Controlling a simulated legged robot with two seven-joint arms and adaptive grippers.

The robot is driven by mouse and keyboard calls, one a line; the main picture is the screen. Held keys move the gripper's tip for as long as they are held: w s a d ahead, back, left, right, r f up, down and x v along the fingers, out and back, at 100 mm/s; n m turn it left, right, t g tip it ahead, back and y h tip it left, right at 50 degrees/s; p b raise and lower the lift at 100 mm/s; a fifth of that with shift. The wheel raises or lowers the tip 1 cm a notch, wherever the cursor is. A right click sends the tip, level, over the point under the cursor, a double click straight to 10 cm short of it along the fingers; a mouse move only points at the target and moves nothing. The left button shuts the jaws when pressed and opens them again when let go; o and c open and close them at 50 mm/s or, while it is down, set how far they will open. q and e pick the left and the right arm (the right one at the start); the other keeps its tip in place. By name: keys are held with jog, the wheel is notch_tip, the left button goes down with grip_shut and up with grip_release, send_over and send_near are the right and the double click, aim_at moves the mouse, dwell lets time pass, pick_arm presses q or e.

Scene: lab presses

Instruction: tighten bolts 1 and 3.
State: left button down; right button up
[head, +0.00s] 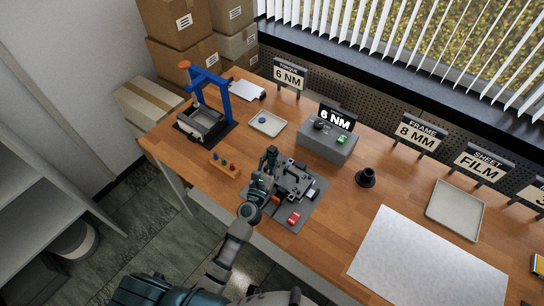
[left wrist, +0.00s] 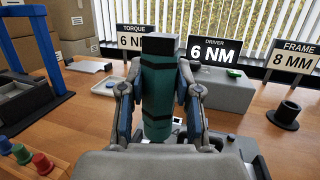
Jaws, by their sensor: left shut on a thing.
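My left gripper (head: 263,181) is over the left part of a dark grey fixture (head: 304,190) on a grey mat. It is shut on an upright driver (head: 271,156) with a teal body. In the left wrist view, the driver (left wrist: 157,88) has a black top and stands between the two fingers of the left gripper (left wrist: 160,100). Its lower end is hidden, so I cannot tell whether it touches a bolt. Bolts 1 and 3 cannot be made out. The driver station (head: 325,147) is a grey box with a display reading 6 NM. My right gripper is not in view.
A torque sign (head: 289,75) reads 6 NM. A blue-framed press (head: 207,82) stands left, near a rack with coloured knobs (head: 224,165). A red item (head: 294,218) lies on the mat. A black holder (head: 366,178) and white sheet (head: 426,262) are right. Wood between is clear.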

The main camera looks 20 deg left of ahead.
pick_arm(q)
jog(key=shift+f+b, duration=0.8)
jog(key=shift+b, duration=0.05)
dwell(0.6)
jog(key=shift+f, duration=0.2)
dwell(0.8)
jog(key=shift+r, duration=0.15)
jog(key=shift+r+p, duration=1.95)
jog(key=shift+p, duration=0.05)
